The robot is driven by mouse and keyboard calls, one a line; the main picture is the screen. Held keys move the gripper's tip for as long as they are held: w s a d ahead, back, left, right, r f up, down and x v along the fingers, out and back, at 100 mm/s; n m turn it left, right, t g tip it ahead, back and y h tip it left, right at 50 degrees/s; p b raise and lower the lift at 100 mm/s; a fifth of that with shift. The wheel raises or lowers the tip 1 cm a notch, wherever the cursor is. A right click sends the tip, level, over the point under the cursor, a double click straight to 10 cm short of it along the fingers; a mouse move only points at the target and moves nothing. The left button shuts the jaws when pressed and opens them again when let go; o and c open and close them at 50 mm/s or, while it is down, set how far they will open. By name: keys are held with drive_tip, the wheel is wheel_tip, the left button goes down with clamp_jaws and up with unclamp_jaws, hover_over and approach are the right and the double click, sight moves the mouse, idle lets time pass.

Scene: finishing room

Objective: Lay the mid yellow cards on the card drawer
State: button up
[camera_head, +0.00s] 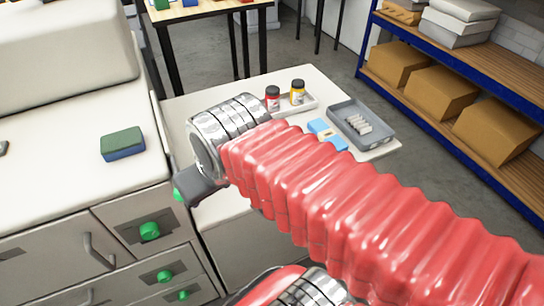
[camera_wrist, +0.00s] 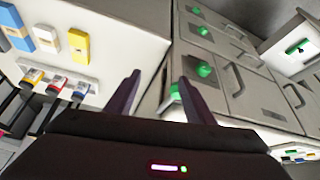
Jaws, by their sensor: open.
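A yellow pack that looks like the yellow cards (camera_wrist: 79,45) lies on the white worktop at the upper left of the wrist view, beside a paler pack and a blue one. In the head view my arm hides it. My gripper (camera_wrist: 160,95) is open and empty, its fingers apart between the worktop edge and the drawer fronts. Its dark wrist part also shows in the head view (camera_head: 200,184). Several drawers with green knobs (camera_wrist: 203,68) look shut; I cannot tell which is the card drawer.
A pale tray with bottles (camera_wrist: 60,84) stands near the packs. A grey tray (camera_head: 345,112) with white pieces lies at the worktop's right. A green-and-blue sponge (camera_head: 123,143) lies on the left counter. Blue shelving (camera_head: 440,130) with boxes stands at the right.

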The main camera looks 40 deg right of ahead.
drive_tip(key=o, duration=0.5)
drive_tip(key=d+f+m, duration=0.1)
drive_tip(key=d, duration=0.1)
drive_tip(key=w+d+f+m+g, duration=0.1)
drive_tip(key=d+m, duration=0.1)
drive_tip(key=d, duration=0.1)
drive_tip(key=w+d+f+m, duration=0.1)
drive_tip(key=d+m, duration=0.1)
drive_tip(key=shift+w+d+f+g+h, duration=0.2)
drive_tip(key=shift+f+g+h, duration=0.1)
drive_tip(key=shift+f, duration=0.1)
drive_tip(key=w+d+f+m, duration=0.2)
drive_tip(key=d+m, duration=0.5)
drive_tip(key=m, duration=0.4)
drive_tip(key=w+d+f+m, duration=0.2)
drive_tip(key=d+m, duration=0.5)
drive_tip(key=m, duration=0.4)
drive_tip(key=w+d+f+m, duration=0.3)
drive_tip(key=d+m, duration=0.4)
drive_tip(key=m, duration=0.5)
drive_tip(key=shift+w+d, duration=0.3)
drive_tip(key=shift+w, duration=0.15)
drive_tip(key=shift+w+x, duration=0.2)
drive_tip(key=shift+x, duration=4.05)
drive_tip(key=shift+d, duration=0.1)
drive_tip(key=shift+h, duration=0.3)
drive_tip(key=shift+w+x, duration=0.1)
drive_tip(key=shift+x, duration=1.15)
drive_tip(key=shift+w+x, duration=0.15)
drive_tip(key=shift+x, duration=1.15)
